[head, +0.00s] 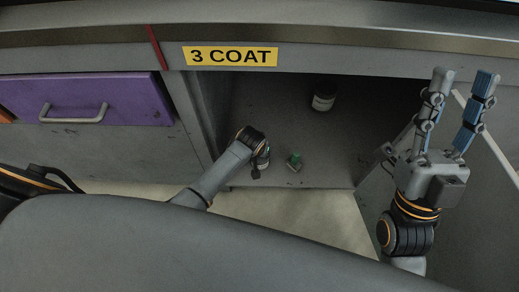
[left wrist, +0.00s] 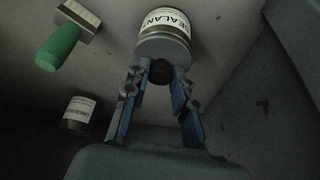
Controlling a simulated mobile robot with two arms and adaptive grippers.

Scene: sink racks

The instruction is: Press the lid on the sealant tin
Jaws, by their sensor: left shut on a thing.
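The sealant tin (left wrist: 166,22), with a white label, stands at the top middle of the left wrist view. A grey lid (left wrist: 163,48) with a dark knob (left wrist: 160,72) is at its near end; I cannot tell whether it is fully seated. My left gripper (left wrist: 157,78) is shut on the dark knob, one blue-padded finger on each side. In the head view my left gripper (head: 260,158) reaches down into the open cabinet, and the tin is mostly hidden there. My right gripper (head: 462,78) is raised, open and empty, at the cabinet's right.
A green-handled brush (left wrist: 62,45) lies beside the tin; its green handle also shows in the head view (head: 295,159). A second labelled tin (left wrist: 79,112) stands farther back (head: 324,97). Cabinet side walls and the top beam (head: 330,62) bound the space. A purple drawer (head: 85,98) is closed at left.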

